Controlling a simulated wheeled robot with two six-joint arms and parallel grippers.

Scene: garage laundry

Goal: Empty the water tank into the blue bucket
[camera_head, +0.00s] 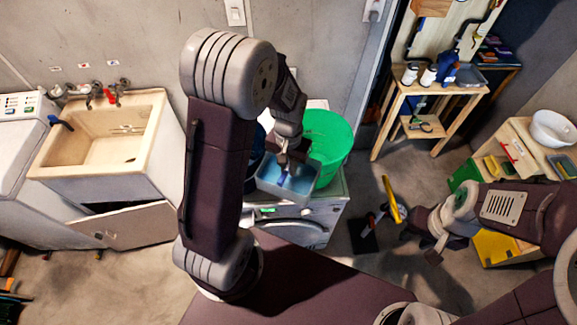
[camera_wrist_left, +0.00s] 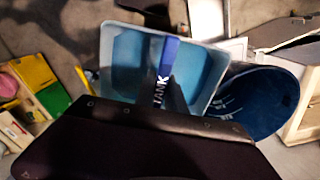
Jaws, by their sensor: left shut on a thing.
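The water tank (camera_head: 272,186) is an open, translucent box with blue inside and a blue handle strip. My left gripper (camera_head: 286,168) is shut on that strip and holds the tank at the front of the white machine's top. In the left wrist view the tank (camera_wrist_left: 122,55) shows the strip lettered "TANK". The blue bucket (camera_wrist_left: 270,92) is beside it there, at the right, with pale lettering. In the head view my left arm hides most of the bucket; only a dark blue sliver (camera_head: 258,147) shows. My right gripper (camera_head: 436,250) hangs low at the right, its jaws unclear.
A green bucket (camera_head: 330,140) stands on the white machine (camera_head: 318,210), right behind the tank. A sink (camera_head: 105,135) with an open cabinet door is at the left. A wooden workbench (camera_head: 440,90) stands behind.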

